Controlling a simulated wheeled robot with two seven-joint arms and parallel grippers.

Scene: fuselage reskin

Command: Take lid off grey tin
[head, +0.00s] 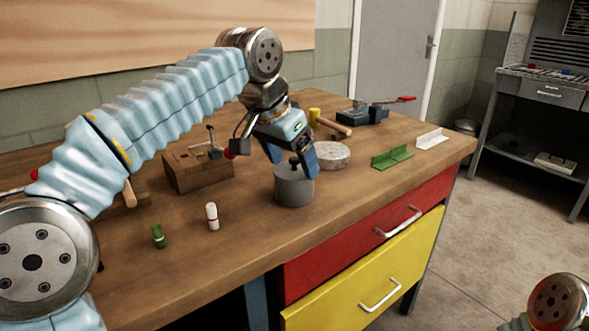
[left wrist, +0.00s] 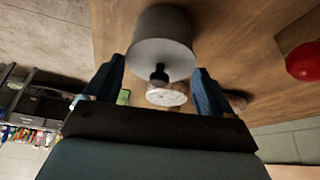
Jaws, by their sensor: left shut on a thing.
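The grey tin (head: 294,188) stands upright on the workbench, near its front edge. Its lid (head: 287,172) has a dark knob on top and sits on the tin, with no clear gap showing. My left gripper (head: 294,166) points down over it, one finger on each side of the lid, and is shut on the lid. In the left wrist view the tin (left wrist: 162,30) and the dark knob (left wrist: 159,75) show between the two fingers (left wrist: 158,68). My right gripper is out of view; only a part of my right arm shows at the bottom right.
A pale round tin (head: 328,155) stands close behind the grey tin. A wooden block (head: 195,172) is to the left, with a white bottle (head: 212,216) and green bottle (head: 158,236) in front. Green (head: 392,157) and white (head: 432,139) brackets lie to the right.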

